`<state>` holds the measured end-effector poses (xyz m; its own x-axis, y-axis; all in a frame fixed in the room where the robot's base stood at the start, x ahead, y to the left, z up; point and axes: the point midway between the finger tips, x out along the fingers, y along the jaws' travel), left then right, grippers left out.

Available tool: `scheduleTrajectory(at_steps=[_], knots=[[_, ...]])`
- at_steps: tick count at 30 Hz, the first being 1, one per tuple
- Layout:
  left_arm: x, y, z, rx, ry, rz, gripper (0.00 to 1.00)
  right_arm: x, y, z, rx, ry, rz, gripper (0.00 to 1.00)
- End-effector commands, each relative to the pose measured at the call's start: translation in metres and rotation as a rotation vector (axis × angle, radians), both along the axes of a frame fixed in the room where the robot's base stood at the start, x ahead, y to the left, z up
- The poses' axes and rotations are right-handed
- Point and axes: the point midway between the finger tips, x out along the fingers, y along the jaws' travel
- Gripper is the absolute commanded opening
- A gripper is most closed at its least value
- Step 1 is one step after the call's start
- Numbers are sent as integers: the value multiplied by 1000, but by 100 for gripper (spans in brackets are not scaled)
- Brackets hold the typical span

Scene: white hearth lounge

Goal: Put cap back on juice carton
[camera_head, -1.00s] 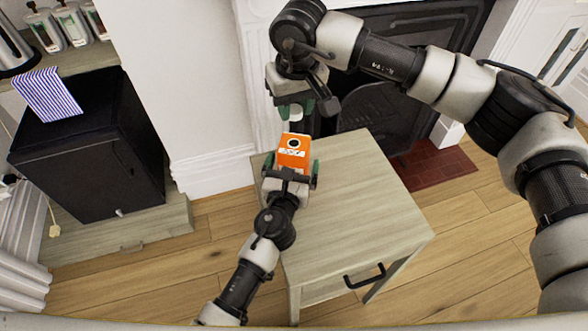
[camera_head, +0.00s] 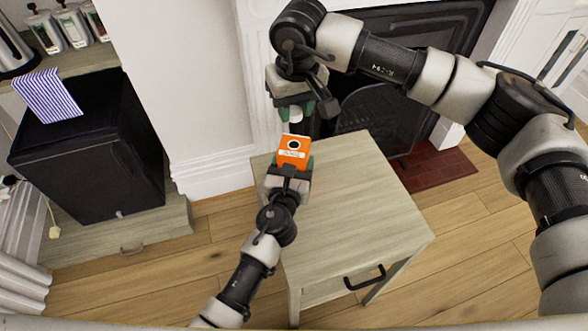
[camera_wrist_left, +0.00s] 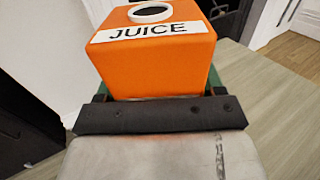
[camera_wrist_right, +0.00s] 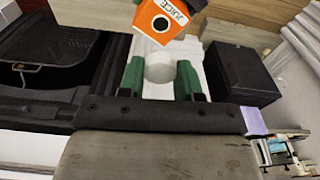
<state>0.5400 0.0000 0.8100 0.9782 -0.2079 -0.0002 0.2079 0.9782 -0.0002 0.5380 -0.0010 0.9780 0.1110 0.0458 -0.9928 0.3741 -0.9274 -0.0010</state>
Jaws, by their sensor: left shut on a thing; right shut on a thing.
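My left gripper (camera_head: 293,163) is shut on the carton from the front. My right gripper (camera_head: 295,112) points down behind and above the carton, shut on the white cap (camera_wrist_right: 160,68). The cap is apart from the carton; it also shows in the head view (camera_head: 296,116).
The table top (camera_head: 350,205) is bare to the right of the carton. A dark fireplace (camera_head: 365,120) is behind the table. A black cabinet (camera_head: 90,150) with a striped cloth (camera_head: 48,94) stands to the left.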

Motion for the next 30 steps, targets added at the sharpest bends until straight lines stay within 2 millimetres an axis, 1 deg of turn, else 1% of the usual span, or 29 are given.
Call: scheduleTrajectory(at_steps=[2, 5, 9, 13, 30], knots=[[0, 0, 0, 0, 1, 0, 26, 0, 0, -3, 0, 1, 0, 12], [0, 0, 0, 0, 1, 0, 26, 0, 0, -14, -1, 2, -1, 12], [0, 0, 0, 0, 1, 0, 26, -1, 0, -35, -2, 2, -1, 12], [0, 0, 0, 0, 1, 0, 26, -1, 0, -49, -2, -1, 0, 12], [0, 0, 0, 0, 1, 0, 26, -1, 0, -52, -1, -1, 0, 12]])
